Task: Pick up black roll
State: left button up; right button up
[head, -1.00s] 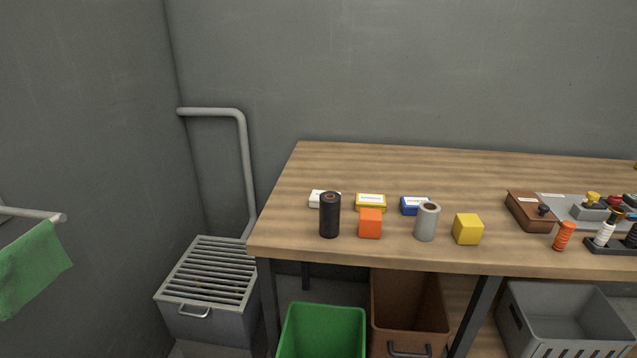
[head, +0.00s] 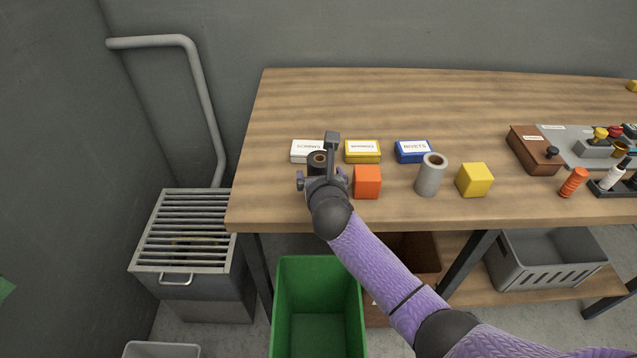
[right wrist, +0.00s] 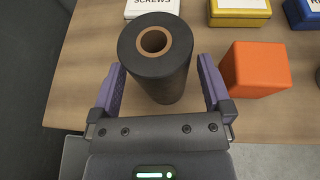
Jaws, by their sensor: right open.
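The black roll (head: 318,160) stands upright near the front left of the wooden table, mostly hidden behind my right gripper in the head view. In the right wrist view the black roll (right wrist: 157,72) shows its brown core and dark top. My right gripper (head: 322,180) is at the roll from the front. Its two purple fingers (right wrist: 160,88) are open, one on each side of the roll's near part, with a gap visible at each side. My left gripper is not in view.
An orange cube (head: 367,182) stands close to the right of the roll. White (head: 306,151), yellow (head: 362,151) and blue boxes (head: 412,151) lie behind. A grey roll (head: 430,175) and yellow cube (head: 474,180) stand further right. A green bin (head: 318,270) is below the table's front edge.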

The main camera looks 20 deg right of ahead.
jog(key=shift+w+d+f, duration=0.1)
jog(key=shift+w+f, duration=0.35)
jog(key=shift+w, duration=0.1)
jog(key=shift+w+r, duration=0.1)
jog(key=shift+r, duration=0.05)
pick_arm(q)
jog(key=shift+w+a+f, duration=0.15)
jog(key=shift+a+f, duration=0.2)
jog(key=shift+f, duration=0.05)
pick_arm(e)
jog(key=c, duration=1.3)
